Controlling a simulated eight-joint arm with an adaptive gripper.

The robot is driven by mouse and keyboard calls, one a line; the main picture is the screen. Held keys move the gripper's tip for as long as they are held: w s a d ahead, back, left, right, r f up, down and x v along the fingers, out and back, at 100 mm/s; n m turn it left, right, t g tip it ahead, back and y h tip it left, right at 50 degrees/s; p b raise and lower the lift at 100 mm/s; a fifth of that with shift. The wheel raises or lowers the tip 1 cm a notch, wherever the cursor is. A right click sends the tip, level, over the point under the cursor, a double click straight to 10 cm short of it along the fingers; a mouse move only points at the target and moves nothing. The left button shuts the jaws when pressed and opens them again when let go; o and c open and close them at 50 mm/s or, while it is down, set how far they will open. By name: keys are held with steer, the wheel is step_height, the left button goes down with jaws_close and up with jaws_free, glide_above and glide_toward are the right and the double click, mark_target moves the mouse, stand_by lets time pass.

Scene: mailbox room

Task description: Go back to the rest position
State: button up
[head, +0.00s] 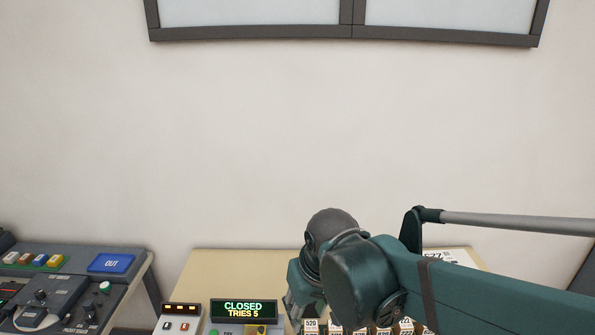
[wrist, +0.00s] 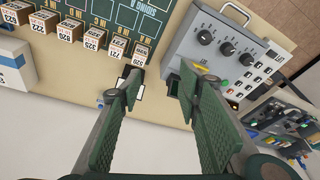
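My gripper (wrist: 165,115) fills the middle of the wrist view, its two green padded fingers spread apart with a gap between them. It is open and nothing is held between the fingers. In the wrist view it is over the edge of a beige table (wrist: 175,108). In the head view my arm reaches in from the right, and its wrist is above the table (head: 230,265); the fingertips are hidden there.
A row of numbered blocks (wrist: 93,37) stands on the table. A grey control box (wrist: 225,50) with knobs and a handle is beside them. A display (head: 243,310) reads "CLOSED TRIES 5". A console with a blue OUT button (head: 111,263) stands left.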

steer(key=s+d+m+t+b, duration=0.1)
steer(key=s+d+m+t, duration=0.1)
steer(key=d, duration=0.8)
steer(key=s+d+m+t+h+b, duration=0.1)
steer(key=s+d+m+t, duration=0.1)
steer(key=d, duration=0.7)
steer(key=shift+s+d+r+b, duration=0.15)
steer(key=shift+s+d+b, duration=0.25)
steer(key=shift+s, duration=0.15)
stand_by(0.8)
